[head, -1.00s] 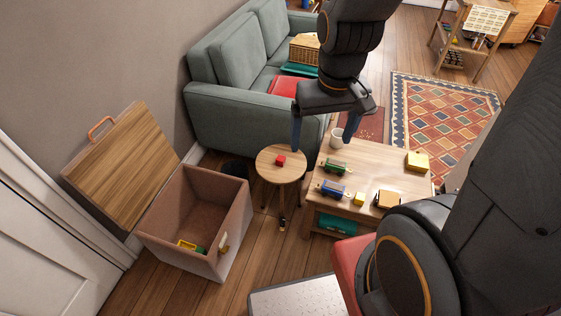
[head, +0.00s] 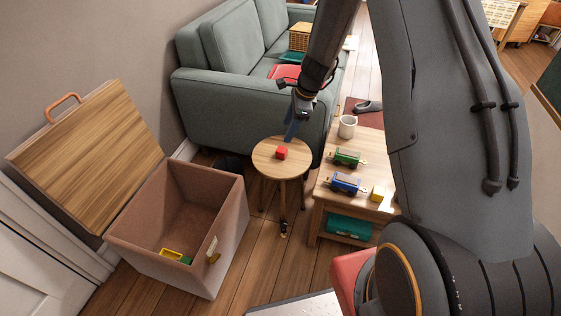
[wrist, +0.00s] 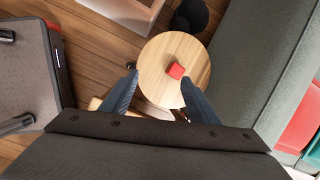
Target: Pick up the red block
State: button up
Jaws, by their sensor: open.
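The red block (head: 281,153) sits on top of a small round wooden stool (head: 266,165). In the wrist view the red block (wrist: 176,71) lies on the round top (wrist: 155,68), beyond and between my two fingertips. My gripper (head: 291,132) is above the stool's far side in the head view, with a blue finger pointing down near the block. In the wrist view my gripper (wrist: 158,82) is open and empty, with its fingers wide apart. The block is apart from both fingers.
A low wooden table right of the stool holds a green toy wagon (head: 347,158), a blue toy wagon (head: 346,183), a yellow block (head: 377,194) and a white mug (head: 347,126). An open chest (head: 226,225) stands left. A grey sofa (head: 205,105) is behind.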

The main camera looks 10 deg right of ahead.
aim_at(282, 149)
jog(key=w+f+m+b, duration=0.1)
jog(key=w+f, duration=0.1)
jog(key=f, duration=0.4)
jog(key=w+f+m+b, duration=0.2)
jog(key=w+f, duration=0.1)
jog(key=f, duration=0.3)
jog(key=w+f+m+b, duration=0.1)
jog(key=w+f+m, duration=0.1)
jog(key=f, duration=0.5)
jog(key=shift+w+a+t+y, duration=0.3)
jog(key=shift+w+a+y, duration=0.1)
jog(key=shift+w, duration=0.3)
jog(key=shift+d, duration=0.1)
jog(key=c, duration=1.1)
